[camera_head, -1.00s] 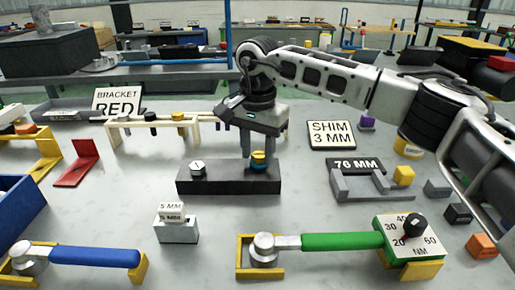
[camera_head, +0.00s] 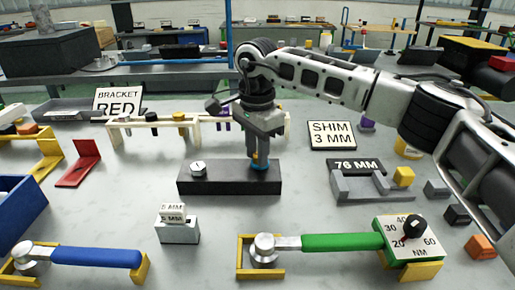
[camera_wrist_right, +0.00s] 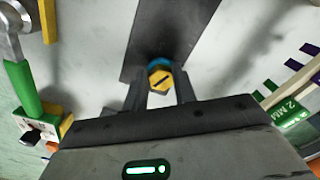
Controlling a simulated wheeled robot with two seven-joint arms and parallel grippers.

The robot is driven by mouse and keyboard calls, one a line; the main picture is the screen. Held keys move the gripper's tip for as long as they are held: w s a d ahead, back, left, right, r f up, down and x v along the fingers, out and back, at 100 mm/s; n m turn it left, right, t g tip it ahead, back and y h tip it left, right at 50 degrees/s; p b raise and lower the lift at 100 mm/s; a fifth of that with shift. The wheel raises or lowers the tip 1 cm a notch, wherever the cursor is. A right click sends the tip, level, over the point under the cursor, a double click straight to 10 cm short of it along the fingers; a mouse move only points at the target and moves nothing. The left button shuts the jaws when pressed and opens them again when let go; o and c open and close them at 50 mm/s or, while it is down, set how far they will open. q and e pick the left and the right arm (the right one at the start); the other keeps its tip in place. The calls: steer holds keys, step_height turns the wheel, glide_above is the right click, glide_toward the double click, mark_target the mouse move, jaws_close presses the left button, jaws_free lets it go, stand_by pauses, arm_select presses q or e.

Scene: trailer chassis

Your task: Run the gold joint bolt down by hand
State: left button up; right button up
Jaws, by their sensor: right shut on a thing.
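The gold joint bolt (camera_wrist_right: 160,80) shows in the right wrist view, its slotted hex head between the two fingers, above a blue ring (camera_wrist_right: 159,63). My right gripper (camera_head: 259,161) points straight down over the right end of the dark block (camera_head: 222,184). It is shut on the gold bolt, with the fingers on either side of the head. My left gripper is not in view.
A silver slotted bolt (camera_head: 198,170) stands at the block's left end. A green-handled wrench (camera_head: 340,241) and a blue-handled wrench (camera_head: 95,257) lie in front. A shim holder (camera_head: 178,231) stands front left. A rack (camera_head: 140,122) stands behind. Bare table surrounds the block.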

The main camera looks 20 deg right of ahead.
steer(key=m, duration=0.5)
steer(key=shift+w+r+m, duration=0.2)
steer(key=shift+w+m, duration=0.05)
steer(key=shift+m, duration=0.15)
steer(key=m, duration=0.5)
steer(key=shift+w+d+r+p, duration=0.1)
steer(key=shift+w+p, duration=0.15)
steer(key=shift+p, duration=0.15)
steer(key=m, duration=0.5)
steer(key=shift+w+d+m, duration=0.1)
steer(key=shift+m, duration=0.3)
steer(key=m, duration=0.5)
steer(key=shift+d+p, duration=0.2)
steer(key=shift+p, duration=0.1)
steer(key=m, duration=0.6)
steer(key=shift+d, duration=0.15)
steer(key=m, duration=0.5)
steer(key=shift+d+p, duration=0.15)
steer(key=shift+p, duration=0.2)
steer(key=m, duration=0.5)
steer(key=shift+s+m, duration=0.3)
steer(key=shift+m, duration=0.1)
steer(key=shift+s+m+p, duration=0.1)
steer(key=shift+m+p, duration=0.35)
steer(key=shift+m, duration=1.85)
